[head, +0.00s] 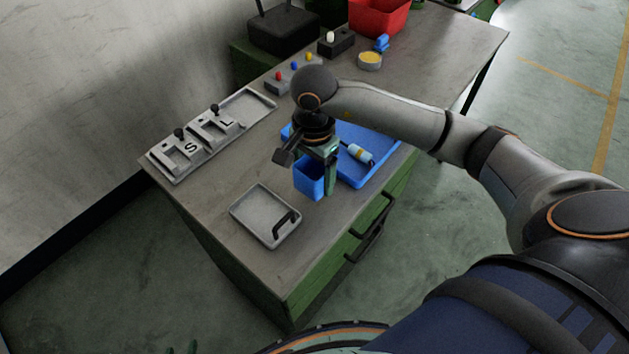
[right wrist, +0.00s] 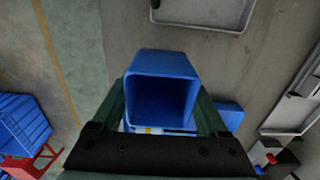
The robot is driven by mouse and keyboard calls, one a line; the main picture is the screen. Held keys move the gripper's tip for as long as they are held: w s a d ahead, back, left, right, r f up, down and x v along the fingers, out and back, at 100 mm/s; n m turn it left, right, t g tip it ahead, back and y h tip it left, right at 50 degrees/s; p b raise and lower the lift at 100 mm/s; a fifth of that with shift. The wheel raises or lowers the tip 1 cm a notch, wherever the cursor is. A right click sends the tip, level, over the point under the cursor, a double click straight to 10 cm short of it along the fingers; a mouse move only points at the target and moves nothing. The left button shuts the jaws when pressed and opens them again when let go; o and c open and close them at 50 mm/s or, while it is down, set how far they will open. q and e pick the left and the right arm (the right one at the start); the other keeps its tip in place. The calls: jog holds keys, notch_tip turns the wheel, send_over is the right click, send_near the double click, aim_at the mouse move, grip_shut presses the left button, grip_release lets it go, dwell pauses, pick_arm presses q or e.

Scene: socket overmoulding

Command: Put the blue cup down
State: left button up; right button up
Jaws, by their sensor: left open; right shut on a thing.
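The blue cup (head: 309,178) is a square, open-topped bin, upright between the fingers of my right gripper (head: 322,172). It hangs over or stands on the grey bench at the left edge of the blue tray (head: 377,172); I cannot tell if its base touches. In the right wrist view the cup (right wrist: 162,90) shows its open, empty-looking mouth between the two green fingers. The gripper hides part of the cup.
A grey tray with a black handle (head: 260,228) lies at the bench front. A fixture marked S and L (head: 196,146) lies along the back left. A blue-and-white bottle-like item (head: 358,153) lies in the blue tray. A red bin (head: 378,18) stands far back. Bare bench lies left of the cup.

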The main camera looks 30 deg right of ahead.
aim_at(315, 180)
jog(key=shift+w+d+f, duration=0.15)
jog(key=shift+w+f, duration=0.1)
jog(key=shift+f, duration=0.2)
jog(key=shift+w+d+f, duration=0.15)
jog(key=shift+f, duration=1.7)
jog(key=o, duration=1.2)
jog(key=shift+o, duration=0.2)
